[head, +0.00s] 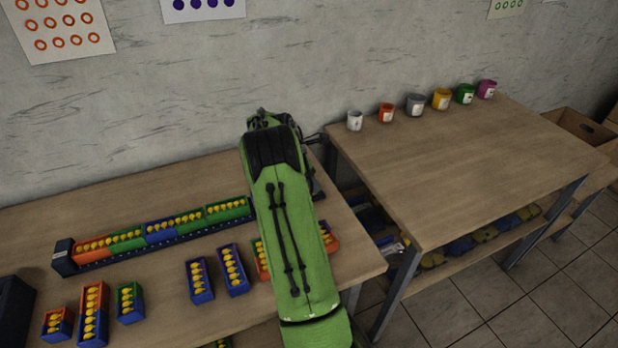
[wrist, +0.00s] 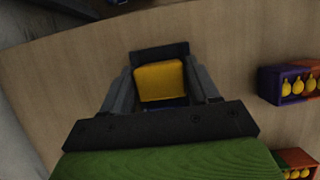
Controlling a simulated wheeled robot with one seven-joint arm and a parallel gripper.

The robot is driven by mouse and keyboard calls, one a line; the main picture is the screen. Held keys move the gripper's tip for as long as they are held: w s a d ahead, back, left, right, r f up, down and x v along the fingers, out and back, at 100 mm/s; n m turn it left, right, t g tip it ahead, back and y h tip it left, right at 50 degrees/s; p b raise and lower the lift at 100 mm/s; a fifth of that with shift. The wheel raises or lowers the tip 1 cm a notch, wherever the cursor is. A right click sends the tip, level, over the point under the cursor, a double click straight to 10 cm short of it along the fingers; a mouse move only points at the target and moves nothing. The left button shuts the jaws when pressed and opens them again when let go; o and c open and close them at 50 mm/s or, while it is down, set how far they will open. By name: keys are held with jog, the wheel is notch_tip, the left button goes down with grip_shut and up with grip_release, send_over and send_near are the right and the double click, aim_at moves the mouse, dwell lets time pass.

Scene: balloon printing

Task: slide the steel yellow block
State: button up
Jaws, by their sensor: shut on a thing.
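The yellow block (wrist: 159,80) is in the middle of the wrist view, between the two dark fingers of my gripper (wrist: 161,90). The gripper is shut on it. A dark piece (wrist: 158,51) lies right at the block's far side; I cannot tell whether they touch. Below it is the wooden table (wrist: 95,65). In the head view my green arm covers the gripper and the block. There, a long dark rail (head: 165,244) holds a row of red, green and blue trays with yellow balloons, and its right end is hidden behind my arm.
Loose trays stand in front of the rail, among them a tall orange and blue one (head: 92,313) and a blue one (head: 233,270). Trays also show at the right of the wrist view (wrist: 292,85). A second table (head: 455,170) carries several coloured cups along its back edge.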

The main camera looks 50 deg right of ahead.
jog(key=c, duration=0.5)
jog(key=shift+w+a+r+p, duration=0.15)
jog(key=shift+w+a+p, duration=0.2)
jog(key=shift+a+p, duration=0.3)
jog(key=shift+w+a, duration=0.25)
jog(key=o, duration=1.4)
jog(key=p+v, duration=0.4)
jog(key=v, duration=1.1)
jog(key=shift+r, duration=0.2)
jog(key=shift+w+a, duration=0.1)
